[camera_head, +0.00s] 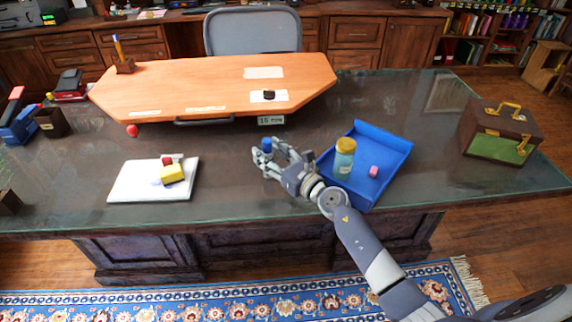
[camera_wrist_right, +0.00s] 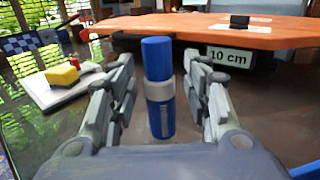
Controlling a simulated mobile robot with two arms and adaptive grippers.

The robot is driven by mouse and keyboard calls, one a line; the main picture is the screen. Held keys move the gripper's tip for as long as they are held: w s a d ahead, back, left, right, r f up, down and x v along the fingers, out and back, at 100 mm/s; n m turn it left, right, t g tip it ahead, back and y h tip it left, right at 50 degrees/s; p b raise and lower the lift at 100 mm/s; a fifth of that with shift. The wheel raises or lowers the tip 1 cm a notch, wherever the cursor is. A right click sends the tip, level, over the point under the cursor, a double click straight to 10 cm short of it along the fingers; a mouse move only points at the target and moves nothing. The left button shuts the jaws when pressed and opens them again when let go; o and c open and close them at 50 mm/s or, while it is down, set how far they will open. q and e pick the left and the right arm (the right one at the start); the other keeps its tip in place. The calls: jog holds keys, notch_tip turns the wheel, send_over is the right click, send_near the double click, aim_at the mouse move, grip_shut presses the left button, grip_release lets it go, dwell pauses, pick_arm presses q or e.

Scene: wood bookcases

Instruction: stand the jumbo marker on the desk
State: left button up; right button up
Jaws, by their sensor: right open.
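The jumbo marker (camera_wrist_right: 159,112) is a thick blue cylinder with a pale band round its middle. In the right wrist view it stands upright on the dark desk (camera_head: 235,185), between the two fingers of my right gripper (camera_wrist_right: 160,95). A gap shows on each side, so the fingers are apart from it. In the head view my right gripper (camera_head: 268,160) is low over the desk, and the blue top of the marker (camera_head: 267,145) shows at the fingers; its lower part is hidden. My left gripper is not in view.
A blue tray (camera_head: 395,139) with a jar (camera_head: 344,157) and a pink block (camera_head: 374,172) lies right of my right gripper. An orange board (camera_head: 205,85) with a "10 cm" label (camera_head: 271,120) is behind. A white pad (camera_head: 128,182) with a yellow block (camera_head: 172,173) is left. A brown case (camera_head: 498,131) stands far right.

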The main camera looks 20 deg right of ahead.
jog(key=v, duration=0.9)
jog(key=shift+s+d, duration=0.1)
jog(key=shift+s, duration=0.15)
jog(key=shift+s+d, duration=0.2)
jog(key=shift+s, duration=0.45)
